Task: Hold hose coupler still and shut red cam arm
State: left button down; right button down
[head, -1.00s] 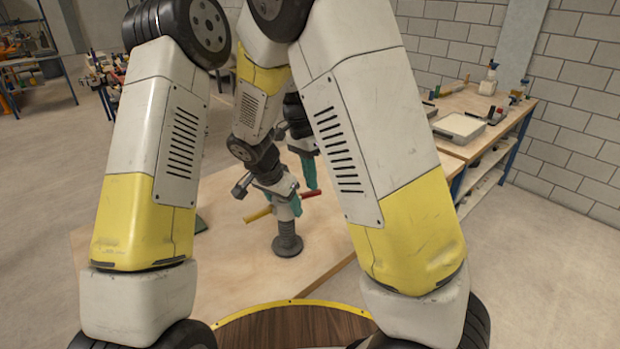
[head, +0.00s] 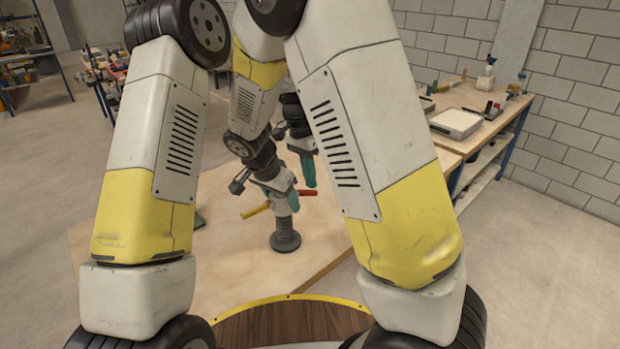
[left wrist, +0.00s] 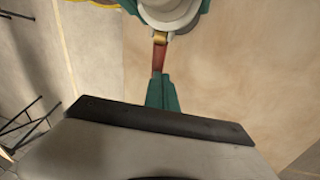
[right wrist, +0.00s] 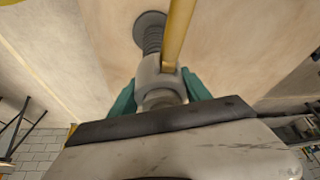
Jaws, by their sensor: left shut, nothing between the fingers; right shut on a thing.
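The grey hose coupler (head: 281,208) stands upright on a ribbed stub with a round base (head: 285,241) on the wooden bench. A yellow cam arm (head: 256,211) sticks out to its left and a red cam arm (head: 308,193) to its right. My right gripper (head: 293,201) is shut on the coupler; its teal fingers flank the coupler (right wrist: 160,84) in the right wrist view. My left gripper (head: 310,184) is shut and empty at the red arm's outer end. In the left wrist view its fingertips (left wrist: 160,78) meet or nearly meet the red arm (left wrist: 159,58); contact is unclear.
My two arms cover much of the head view. The wooden bench top (head: 235,268) is mostly bare around the coupler. A side bench with a pale tray (head: 456,124) and small items stands at the right by the wall.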

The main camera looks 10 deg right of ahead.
pick_arm(q)
jog(key=shift+r, duration=0.1)
jog(key=shift+r, duration=0.75)
jog(key=v, duration=1.2)
jog(key=shift+w+a, duration=0.1)
jog(key=shift+w+a+f+h, duration=0.3)
jog(key=shift+w+a+h, duration=0.05)
jog(key=shift+w+a, duration=0.25)
jog(key=shift+w+a+f+h, duration=0.35)
jog(key=shift+w+a, duration=0.15)
jog(key=shift+a, duration=0.1)
jog(key=shift+w+a+f+h, duration=0.3)
jog(key=shift+w+a, duration=0.25)
jog(key=shift+a, duration=0.05)
jog(key=shift+f, duration=0.1)
